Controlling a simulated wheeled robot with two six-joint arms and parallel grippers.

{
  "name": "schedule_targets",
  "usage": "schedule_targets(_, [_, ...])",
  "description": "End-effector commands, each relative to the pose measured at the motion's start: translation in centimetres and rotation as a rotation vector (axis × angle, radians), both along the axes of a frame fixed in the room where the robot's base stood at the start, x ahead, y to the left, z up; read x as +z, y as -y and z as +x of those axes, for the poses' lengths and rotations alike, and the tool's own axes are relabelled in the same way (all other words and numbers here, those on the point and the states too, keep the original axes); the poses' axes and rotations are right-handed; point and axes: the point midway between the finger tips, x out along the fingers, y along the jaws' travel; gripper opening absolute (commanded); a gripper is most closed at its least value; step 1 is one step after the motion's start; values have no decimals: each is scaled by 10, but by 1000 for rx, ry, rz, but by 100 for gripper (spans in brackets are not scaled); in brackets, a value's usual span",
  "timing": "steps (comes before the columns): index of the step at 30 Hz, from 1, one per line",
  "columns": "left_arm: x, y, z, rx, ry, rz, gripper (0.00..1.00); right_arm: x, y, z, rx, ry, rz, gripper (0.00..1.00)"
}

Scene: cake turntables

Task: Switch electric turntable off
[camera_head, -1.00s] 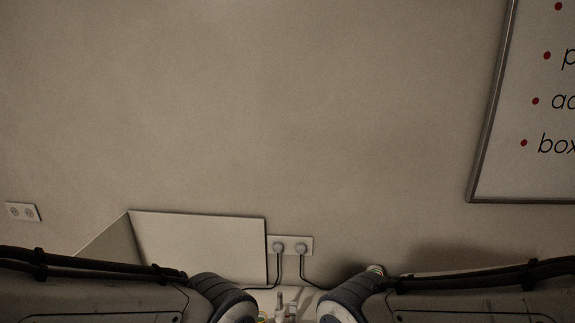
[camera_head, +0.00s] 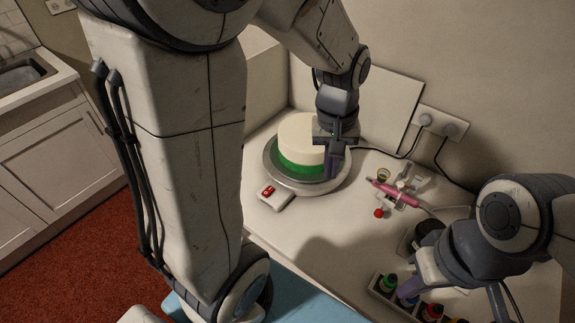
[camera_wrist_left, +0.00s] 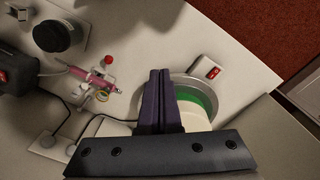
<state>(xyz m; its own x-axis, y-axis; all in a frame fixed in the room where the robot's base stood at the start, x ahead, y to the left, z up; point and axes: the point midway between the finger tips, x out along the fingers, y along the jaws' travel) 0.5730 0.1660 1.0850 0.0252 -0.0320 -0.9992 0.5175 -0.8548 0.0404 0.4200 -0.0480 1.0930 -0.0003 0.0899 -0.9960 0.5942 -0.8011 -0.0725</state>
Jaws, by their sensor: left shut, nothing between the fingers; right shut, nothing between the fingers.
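The electric turntable (camera_head: 323,187) is a round metal plate on the white table, carrying a white cake with a green lower band (camera_head: 300,140). Its white control box (camera_head: 281,202) with a red switch (camera_head: 268,190) sits at the plate's front left; the switch also shows in the left wrist view (camera_wrist_left: 214,72). I cannot tell the switch's position. My left gripper (camera_head: 333,174) is shut and empty, pointing down over the right side of the cake and plate, away from the box. In the left wrist view its purple fingers (camera_wrist_left: 160,75) are together. My right gripper (camera_head: 409,290) is shut at the lower right.
A pink airbrush (camera_head: 392,193) on a stand with a red knob lies right of the turntable. Several colour bottles (camera_head: 388,283) stand in a rack near my right gripper. Wall plugs (camera_head: 440,125) with black cables are behind. The table front of the box is clear.

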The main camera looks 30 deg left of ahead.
Motion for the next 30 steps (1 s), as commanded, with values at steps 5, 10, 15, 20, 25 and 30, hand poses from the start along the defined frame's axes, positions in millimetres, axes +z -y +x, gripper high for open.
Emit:
schedule_targets(5, [-38, -84, 30, 438, -20, 9, 0, -24, 0, 0, 0, 0, 0, 0])
schedule_targets(10, [-61, -149, 36, 750, -30, 14, 0, -36, 0, 0, 1, 0, 0, 0])
schedule_targets(15, [-72, -184, 34, 914, -36, 16, 0, -41, 0, 0, 1, 0, 0, 0])
schedule_targets(20, [-74, -192, 33, 953, -37, 17, 0, -41, 0, 0, 1, 0, 0, 0])
schedule_targets(25, [-73, -191, 33, 951, -36, 17, 0, -41, 0, 0, 1, 0, 0, 0])
schedule_targets(30, [-77, -191, 33, 949, -39, 17, 0, -41, 0, 0, 1, 0, 0, 0])
